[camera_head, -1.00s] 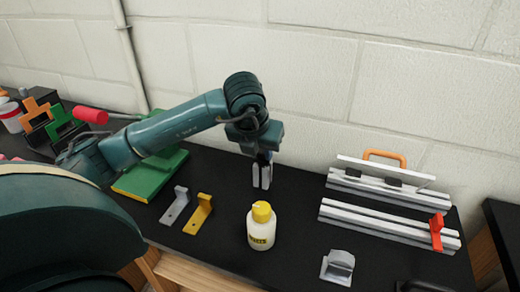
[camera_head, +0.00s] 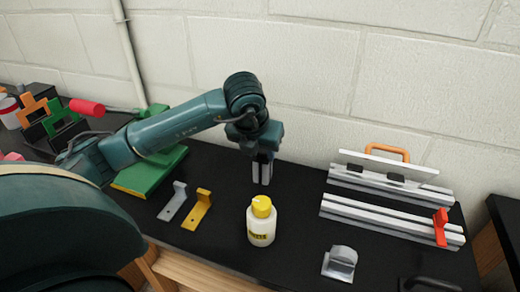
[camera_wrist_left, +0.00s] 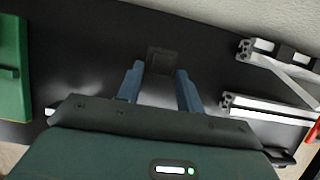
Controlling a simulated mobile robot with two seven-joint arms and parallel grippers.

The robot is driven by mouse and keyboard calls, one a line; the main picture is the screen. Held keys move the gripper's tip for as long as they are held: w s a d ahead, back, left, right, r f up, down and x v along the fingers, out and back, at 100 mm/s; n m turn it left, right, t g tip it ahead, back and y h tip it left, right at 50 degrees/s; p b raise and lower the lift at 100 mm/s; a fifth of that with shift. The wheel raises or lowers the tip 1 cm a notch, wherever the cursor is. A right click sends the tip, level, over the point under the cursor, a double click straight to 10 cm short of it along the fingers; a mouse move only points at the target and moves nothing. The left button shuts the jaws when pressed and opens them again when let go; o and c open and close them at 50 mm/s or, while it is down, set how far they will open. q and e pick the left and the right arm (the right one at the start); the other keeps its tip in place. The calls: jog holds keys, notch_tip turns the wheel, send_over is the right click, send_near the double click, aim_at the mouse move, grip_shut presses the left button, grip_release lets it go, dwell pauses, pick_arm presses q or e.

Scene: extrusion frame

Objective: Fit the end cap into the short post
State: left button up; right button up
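A small dark square piece (camera_wrist_left: 163,62), which looks like the end cap, lies on the black table in the left wrist view. My left gripper (camera_head: 262,172) hangs fingers down behind the yellow-capped bottle. In the wrist view its two fingers (camera_wrist_left: 160,80) are apart, with nothing held between them, and the dark square shows just beyond and between their tips. Two aluminium profiles, a rear one (camera_head: 375,187) and a front one (camera_head: 375,220), lie at the right. I cannot tell whether either is the short post. My right gripper is not in view.
The bottle (camera_head: 261,224) stands in front of my left gripper. Grey (camera_head: 172,205) and yellow (camera_head: 196,214) brackets lie left of it. A grey metal bracket (camera_head: 340,262) is at the front right, and a red piece (camera_head: 440,228) is on the front profile. The wall is close behind.

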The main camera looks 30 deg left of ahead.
pick_arm(q)
jog(key=shift+o, duration=1.3)
jog(key=v, duration=1.3)
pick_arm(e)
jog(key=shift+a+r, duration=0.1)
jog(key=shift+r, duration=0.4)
pick_arm(q)
jog(key=shift+s, duration=0.2)
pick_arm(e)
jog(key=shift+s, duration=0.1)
